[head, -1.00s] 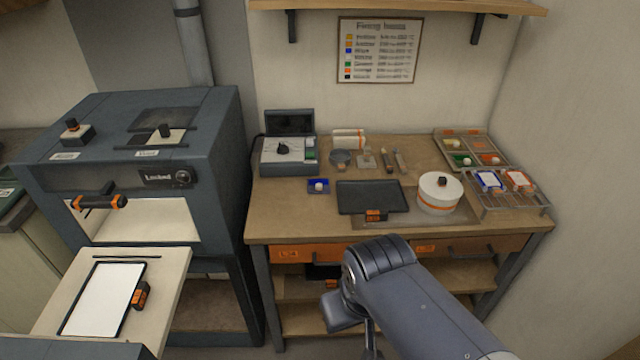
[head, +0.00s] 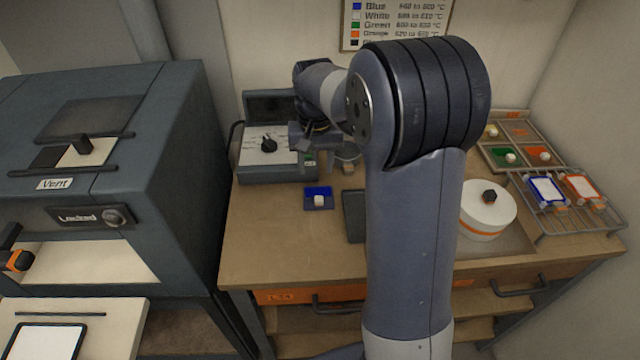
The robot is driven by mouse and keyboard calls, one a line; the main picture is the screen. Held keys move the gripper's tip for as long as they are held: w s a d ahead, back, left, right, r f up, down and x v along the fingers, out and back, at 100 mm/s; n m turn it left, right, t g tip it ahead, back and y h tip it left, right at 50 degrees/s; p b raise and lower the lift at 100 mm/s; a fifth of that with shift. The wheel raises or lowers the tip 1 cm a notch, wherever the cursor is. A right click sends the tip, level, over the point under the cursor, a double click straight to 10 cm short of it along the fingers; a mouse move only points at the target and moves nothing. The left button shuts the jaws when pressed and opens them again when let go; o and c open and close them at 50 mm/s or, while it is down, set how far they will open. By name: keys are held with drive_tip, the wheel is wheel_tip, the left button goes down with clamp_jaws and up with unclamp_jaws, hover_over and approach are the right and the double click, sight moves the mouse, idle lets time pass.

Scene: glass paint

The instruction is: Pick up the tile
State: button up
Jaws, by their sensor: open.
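A small blue square tile (head: 311,191) with a pale knob on it lies on the bench, left of a dark flat tray (head: 353,216). Two white tiles, one blue-edged (head: 546,190) and one orange-edged (head: 583,187), lie on the wire rack at the right. Which one is the task's tile, I cannot tell. My gripper (head: 312,143) is open, small in view, above the bench near the grey control box, behind and above the blue tile and apart from it. My arm hides much of the dark tray and the middle of the bench.
The grey control box (head: 262,173) stands at the bench's back left. A round white lidded pot (head: 487,210) stands right of my arm. A sectioned paint tray (head: 496,160) is behind the wire rack (head: 545,223). The kiln (head: 160,180) stands left. Bare bench lies in front of the blue tile.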

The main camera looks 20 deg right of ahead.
hover_over(319, 197)
drive_tip(key=f, duration=0.5)
drive_tip(key=shift+w+a+f+p, duration=0.1)
drive_tip(key=shift+a+f+p, duration=0.2)
drive_tip(key=shift+f+p, duration=0.1)
drive_tip(key=shift+d+f+p, duration=0.15)
drive_tip(key=shift+f+p, duration=0.2)
drive_tip(key=shift+f, duration=0.95)
drive_tip(key=shift+d+f+p, duration=0.15)
drive_tip(key=shift+f+p, duration=0.15)
drive_tip(key=shift+f, duration=1)
clamp_jaws()
